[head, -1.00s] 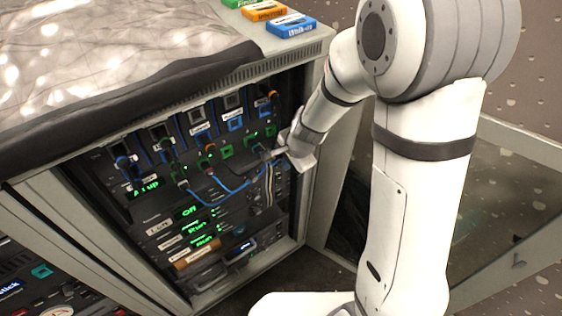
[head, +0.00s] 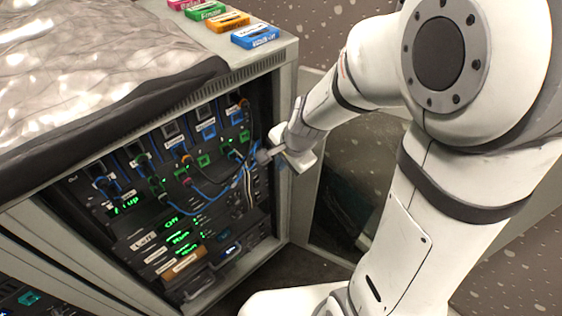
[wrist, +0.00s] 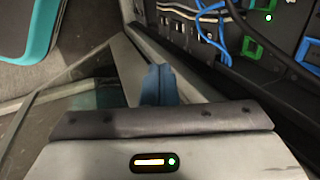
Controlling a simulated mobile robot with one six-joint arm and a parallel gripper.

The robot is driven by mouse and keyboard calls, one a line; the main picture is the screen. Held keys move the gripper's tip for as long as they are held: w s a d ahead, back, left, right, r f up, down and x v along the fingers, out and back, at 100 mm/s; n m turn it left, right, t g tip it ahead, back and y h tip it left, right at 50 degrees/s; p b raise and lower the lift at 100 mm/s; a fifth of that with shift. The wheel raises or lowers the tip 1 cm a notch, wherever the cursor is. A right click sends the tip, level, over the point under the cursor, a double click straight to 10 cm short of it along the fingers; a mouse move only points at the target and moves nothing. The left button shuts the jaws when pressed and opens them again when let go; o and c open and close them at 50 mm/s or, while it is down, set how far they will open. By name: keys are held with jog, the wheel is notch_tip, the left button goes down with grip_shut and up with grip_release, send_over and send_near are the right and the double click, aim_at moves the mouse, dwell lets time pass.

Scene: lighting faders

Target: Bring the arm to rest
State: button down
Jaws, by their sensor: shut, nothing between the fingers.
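My gripper (head: 264,157) is at the right side of the open rack front in the head view, close to the blue cables. In the wrist view its fingers (wrist: 158,84) are together, with nothing between them. They point toward the rack's pale side frame. The rack (head: 283,200) holds a panel with several faders and sockets (head: 190,150), and green-lit displays (head: 180,237) below. My arm is still bent, reaching from the right of the head view. I cannot tell whether the gripper touches a cable.
Blue cables (head: 185,210) hang across the panel. A glass door (head: 345,190) stands open right of the rack. Colored cassettes (head: 255,37) lie on the rack top beside a grey quilted cover (head: 90,60). A teal-edged object (wrist: 40,40) shows in the wrist view.

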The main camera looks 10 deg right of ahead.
jog(key=s+d+r+n+p, duration=0.3)
jog(key=r+p, duration=0.3)
jog(key=r, duration=0.3)
jog(key=s+d+r+n+h+p, duration=0.1)
jog(key=s+d+r+n+p, duration=0.2)
jog(key=r, duration=0.7)
jog(key=s+d+r+n+h+p, duration=0.1)
jog(key=s+d+r+n+p, duration=0.2)
jog(key=s+r+p, duration=0.4)
notch_tip(320, 180, up, 2)
jog(key=shift+d+r+n+g+p, duration=0.15)
jog(key=shift+n+g+p, duration=0.25)
jog(key=shift+n+p, duration=0.5)
